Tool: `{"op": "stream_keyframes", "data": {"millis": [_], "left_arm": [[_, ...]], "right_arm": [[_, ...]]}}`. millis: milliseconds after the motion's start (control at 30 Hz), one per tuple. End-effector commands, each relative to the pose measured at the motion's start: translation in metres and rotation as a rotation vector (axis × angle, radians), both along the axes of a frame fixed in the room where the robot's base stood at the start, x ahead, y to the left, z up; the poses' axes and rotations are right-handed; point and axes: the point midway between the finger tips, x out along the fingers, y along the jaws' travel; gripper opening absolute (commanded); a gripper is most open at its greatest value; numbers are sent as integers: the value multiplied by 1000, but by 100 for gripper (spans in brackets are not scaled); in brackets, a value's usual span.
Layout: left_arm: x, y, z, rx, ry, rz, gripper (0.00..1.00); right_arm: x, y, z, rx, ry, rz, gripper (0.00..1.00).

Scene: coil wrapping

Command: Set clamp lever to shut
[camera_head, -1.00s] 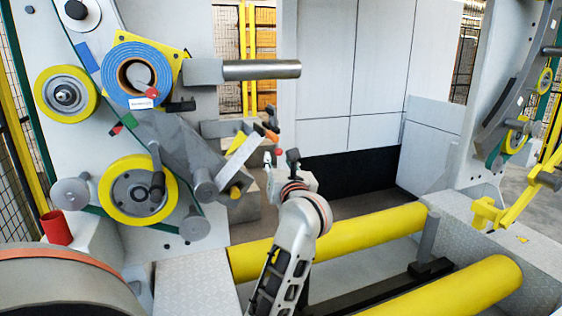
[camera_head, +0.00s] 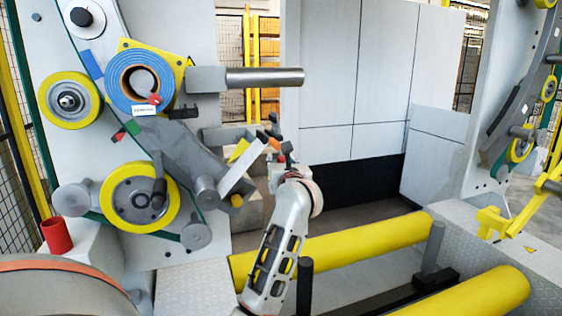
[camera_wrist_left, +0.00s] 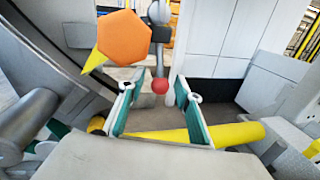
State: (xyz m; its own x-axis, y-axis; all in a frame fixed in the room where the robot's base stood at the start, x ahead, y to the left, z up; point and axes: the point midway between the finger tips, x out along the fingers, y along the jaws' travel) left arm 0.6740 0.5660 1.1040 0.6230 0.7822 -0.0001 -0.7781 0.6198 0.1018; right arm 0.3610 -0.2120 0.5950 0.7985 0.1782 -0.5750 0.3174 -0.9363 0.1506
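The clamp lever shows in the left wrist view as a grey rod with a red ball end (camera_wrist_left: 160,86), hanging beside an orange hexagonal part (camera_wrist_left: 125,38). In the head view the orange part (camera_head: 274,143) is small, at the end of the grey swing arm, and the lever there is hard to make out. My left gripper (camera_head: 284,152) is right beside it. In the left wrist view my left gripper (camera_wrist_left: 158,100) has its two green-padded fingers apart. The red ball appears between them, a little beyond the tips; no contact shows. My right gripper is not in view.
A blue tape roll (camera_head: 138,80) and a grey horizontal bar (camera_head: 262,77) sit above the swing arm. Yellow-rimmed wheels (camera_head: 140,196) are at left. A red cup (camera_head: 57,235) stands at lower left.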

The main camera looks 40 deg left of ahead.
Motion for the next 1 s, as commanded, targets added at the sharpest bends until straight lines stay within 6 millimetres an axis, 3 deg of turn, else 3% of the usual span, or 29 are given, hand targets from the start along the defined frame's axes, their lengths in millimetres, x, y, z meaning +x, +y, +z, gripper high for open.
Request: {"op": "stream_keyframes", "data": {"millis": [67, 167, 200, 633, 1000], "left_arm": [[0, 0, 0, 0, 0, 0, 29], [0, 0, 0, 0, 0, 0, 3], [0, 0, 0, 0, 0, 0, 0], [5, -3, -3, -26, -49, 0, 0], [28, -14, -2, -155, -291, 1, 0]], "right_arm": [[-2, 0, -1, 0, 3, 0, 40], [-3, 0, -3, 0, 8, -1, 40], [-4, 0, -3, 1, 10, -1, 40], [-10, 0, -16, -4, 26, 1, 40], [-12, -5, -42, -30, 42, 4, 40]]}}
